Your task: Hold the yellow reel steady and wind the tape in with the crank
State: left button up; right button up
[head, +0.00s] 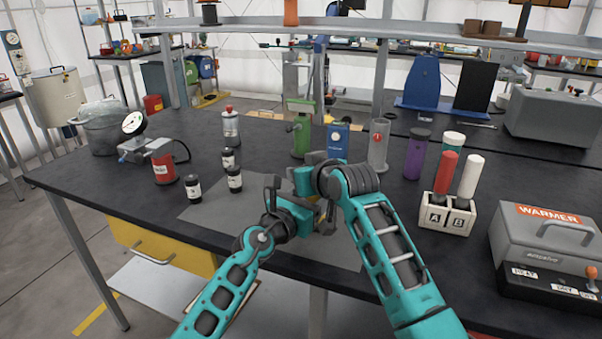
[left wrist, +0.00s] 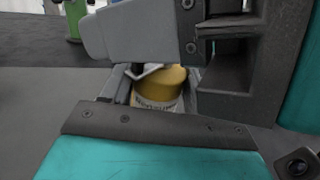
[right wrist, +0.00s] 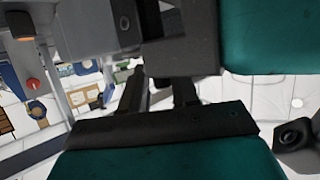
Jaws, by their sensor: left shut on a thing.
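The yellow reel (left wrist: 162,88) shows in the left wrist view between the two fingers of my left gripper (left wrist: 155,98). It has a yellow top and a pale side with print too small to read. My left gripper is shut on it. In the head view my left gripper (head: 318,214) is low over the grey mat, and the reel is mostly hidden by the grippers. My right gripper (right wrist: 158,95) has its fingers apart, with no clear object between them. In the head view it is just above and behind the left one. I cannot make out the crank or the tape.
A grey mat (head: 200,212) lies under my grippers. Dark jars (head: 193,188) stand to the left, with a red cylinder and gauge (head: 134,123) beyond. A green device (head: 300,138) and blue box (head: 338,142) stand behind. An A/B holder (head: 447,213) and warmer (head: 545,250) are right.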

dwell(0.3)
jog(key=shift+s, duration=0.15)
jog(key=shift+s+d+r, duration=0.1)
jog(key=shift+s+r, duration=0.05)
jog(key=shift+s, duration=0.1)
jog(key=v, duration=1.1)
